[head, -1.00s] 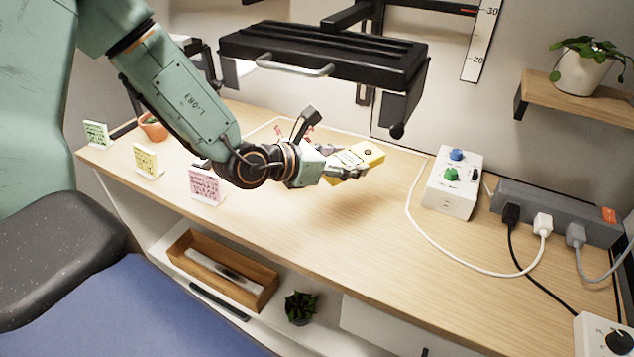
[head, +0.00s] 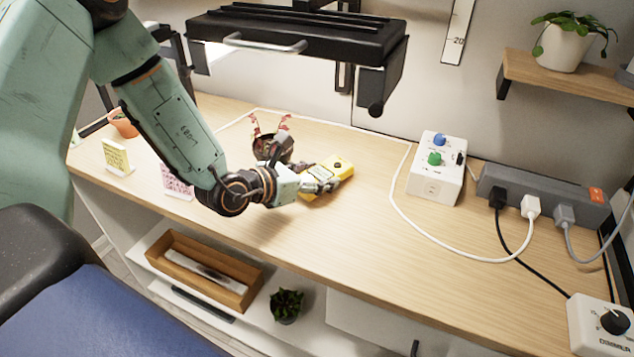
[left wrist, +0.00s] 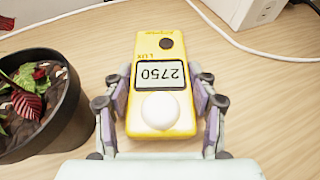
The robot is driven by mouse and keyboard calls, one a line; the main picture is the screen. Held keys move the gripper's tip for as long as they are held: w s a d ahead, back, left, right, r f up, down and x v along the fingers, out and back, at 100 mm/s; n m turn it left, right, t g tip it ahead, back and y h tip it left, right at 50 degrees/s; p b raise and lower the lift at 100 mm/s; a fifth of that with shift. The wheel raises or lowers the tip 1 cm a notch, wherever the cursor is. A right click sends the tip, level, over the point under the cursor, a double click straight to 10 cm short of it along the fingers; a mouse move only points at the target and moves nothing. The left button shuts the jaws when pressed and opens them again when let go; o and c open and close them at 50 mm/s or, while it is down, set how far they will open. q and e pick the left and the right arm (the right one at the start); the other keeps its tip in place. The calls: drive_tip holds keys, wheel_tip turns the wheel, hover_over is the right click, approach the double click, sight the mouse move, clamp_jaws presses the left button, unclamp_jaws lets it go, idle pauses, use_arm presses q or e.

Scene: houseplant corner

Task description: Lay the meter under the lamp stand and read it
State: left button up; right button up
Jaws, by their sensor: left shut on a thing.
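The yellow lux meter (head: 328,174) is at or just above the wooden tabletop, below and in front of the black lamp (head: 305,37). In the left wrist view the meter (left wrist: 161,70) lies face up, with a white dome near me and a display (left wrist: 159,76) that is upside down and reads 2750. My left gripper (head: 318,182) is shut on the meter; its fingers (left wrist: 160,110) press on both sides near the dome. I cannot tell whether the meter's underside touches the table. My right gripper is in neither view.
A dark pot with a red-leaved plant (left wrist: 40,105) stands just left of the meter. A white control box (head: 436,170) with blue and green knobs, a grey power strip (head: 545,197) and cables are to the right. The table's front middle is clear.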

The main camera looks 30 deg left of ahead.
use_arm(q)
drive_tip(key=shift+d+f, duration=0.1)
drive_tip(key=shift+f, duration=0.5)
drive_tip(key=shift+w+d, duration=0.2)
drive_tip(key=shift+a+f, duration=0.1)
drive_tip(key=o, duration=1)
drive_tip(key=shift+s+a, duration=0.1)
drive_tip(key=shift+s, duration=0.05)
drive_tip(key=o, duration=0.4)
drive_tip(key=shift+d, duration=0.2)
drive_tip(key=shift+a, duration=0.15)
